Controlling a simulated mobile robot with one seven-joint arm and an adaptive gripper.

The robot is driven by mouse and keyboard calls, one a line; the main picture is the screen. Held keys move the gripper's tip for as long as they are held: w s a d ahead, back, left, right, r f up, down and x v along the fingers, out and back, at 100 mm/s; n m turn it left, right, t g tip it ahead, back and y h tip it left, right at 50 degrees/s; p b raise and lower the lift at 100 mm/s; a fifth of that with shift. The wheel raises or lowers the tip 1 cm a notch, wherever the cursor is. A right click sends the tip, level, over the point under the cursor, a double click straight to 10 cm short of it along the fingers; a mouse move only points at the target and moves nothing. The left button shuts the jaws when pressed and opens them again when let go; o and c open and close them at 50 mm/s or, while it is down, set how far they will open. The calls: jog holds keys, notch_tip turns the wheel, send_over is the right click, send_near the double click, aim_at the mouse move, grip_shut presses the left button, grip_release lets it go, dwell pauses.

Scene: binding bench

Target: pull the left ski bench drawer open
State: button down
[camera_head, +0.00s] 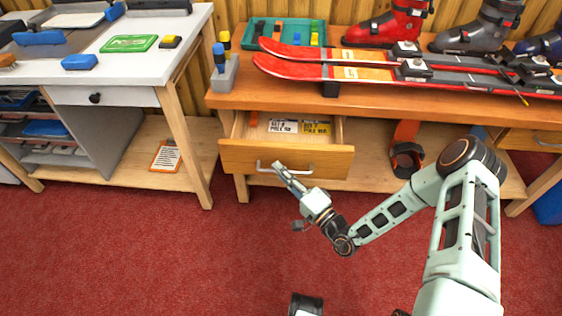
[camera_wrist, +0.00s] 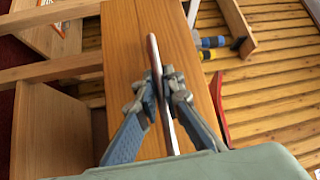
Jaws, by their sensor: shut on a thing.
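The left ski bench drawer (camera_head: 300,163) stands partly open under the left end of the wooden bench top. Cards with printed lettering (camera_head: 298,126) lie inside it. Its metal bar handle (camera_head: 268,168) is on the front face. My gripper (camera_head: 281,172) is at the handle, reaching it from the front. In the wrist view, my gripper's two fingers (camera_wrist: 163,88) are shut on the handle bar (camera_wrist: 154,58), with the wooden drawer front (camera_wrist: 121,50) behind it. The fingertips' exact contact is small in the head view.
Red skis (camera_head: 330,72) and ski boots (camera_head: 390,22) lie and stand on the bench top (camera_head: 225,98). A white table (camera_head: 130,65) with a closed drawer stands at the left. An orange strap (camera_head: 405,145) hangs right of the open drawer.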

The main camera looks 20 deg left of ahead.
jog(key=s+d+p, duration=0.2)
jog(key=s+p, duration=0.1)
jog(key=s, duration=0.6)
jog(key=shift+s+d, duration=0.15)
jog(key=shift+d, duration=0.05)
jog(key=c, duration=2.3)
grip_release()
jog(key=shift+c, duration=0.2)
